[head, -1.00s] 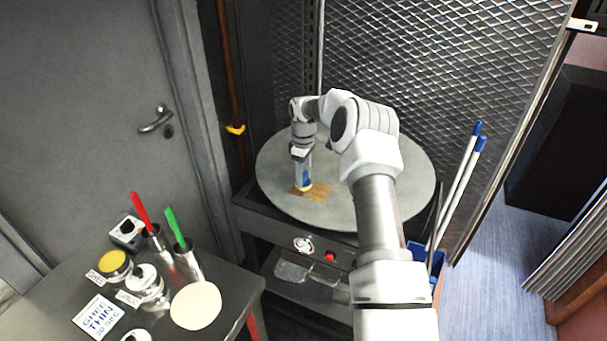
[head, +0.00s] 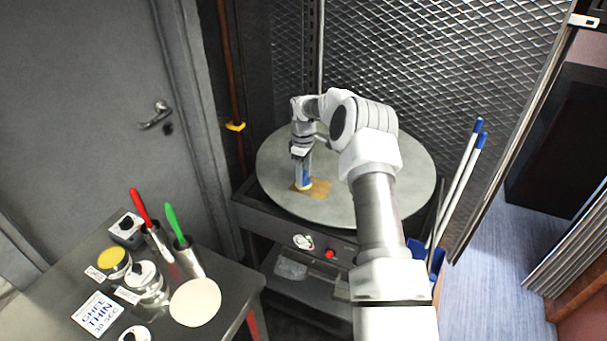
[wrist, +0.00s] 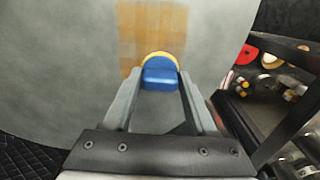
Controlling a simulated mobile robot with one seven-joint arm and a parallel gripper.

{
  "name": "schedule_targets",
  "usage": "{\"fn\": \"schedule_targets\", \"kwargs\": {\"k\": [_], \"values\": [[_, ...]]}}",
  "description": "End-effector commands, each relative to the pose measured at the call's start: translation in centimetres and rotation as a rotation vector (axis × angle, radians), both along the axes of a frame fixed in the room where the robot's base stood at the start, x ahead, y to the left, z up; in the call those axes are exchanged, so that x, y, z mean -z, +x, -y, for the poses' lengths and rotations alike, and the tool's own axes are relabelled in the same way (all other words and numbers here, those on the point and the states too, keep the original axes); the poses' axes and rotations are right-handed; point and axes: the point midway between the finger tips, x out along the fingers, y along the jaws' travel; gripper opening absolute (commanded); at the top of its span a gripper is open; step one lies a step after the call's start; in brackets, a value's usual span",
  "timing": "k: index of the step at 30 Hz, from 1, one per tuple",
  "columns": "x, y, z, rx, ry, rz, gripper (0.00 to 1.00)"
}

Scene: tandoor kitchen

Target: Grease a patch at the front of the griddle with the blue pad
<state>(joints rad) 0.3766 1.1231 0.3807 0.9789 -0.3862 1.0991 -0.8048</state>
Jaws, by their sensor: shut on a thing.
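The round grey griddle (head: 380,195) stands on its dark stand in the head view, and its surface fills much of the wrist view (wrist: 60,70). My gripper (head: 303,180) is over its front left part, pointing down. It is shut on the blue pad (wrist: 160,76), which has a yellow underside and sits between the two fingers. The pad is down at the griddle surface; exact contact is hard to tell. A yellowish-brown greased patch (head: 320,188) shows at the front of the griddle, beside the pad. In the wrist view this patch (wrist: 150,32) extends beyond the pad.
A side table (head: 235,285) at lower left holds a red-handled tool (head: 140,206), a green-handled tool (head: 174,223), jars and a pale dough disc (head: 195,302). Blue-tipped poles (head: 468,165) stand right of the griddle. A mesh panel (head: 440,70) is behind it.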

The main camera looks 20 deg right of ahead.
Motion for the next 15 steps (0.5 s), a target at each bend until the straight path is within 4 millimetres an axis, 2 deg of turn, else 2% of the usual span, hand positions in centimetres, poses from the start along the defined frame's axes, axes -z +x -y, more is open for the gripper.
{"fn": "schedule_targets", "kwargs": {"k": [15], "values": [[0.87,-0.01,0.01,0.000,0.000,0.000,0.13]]}}
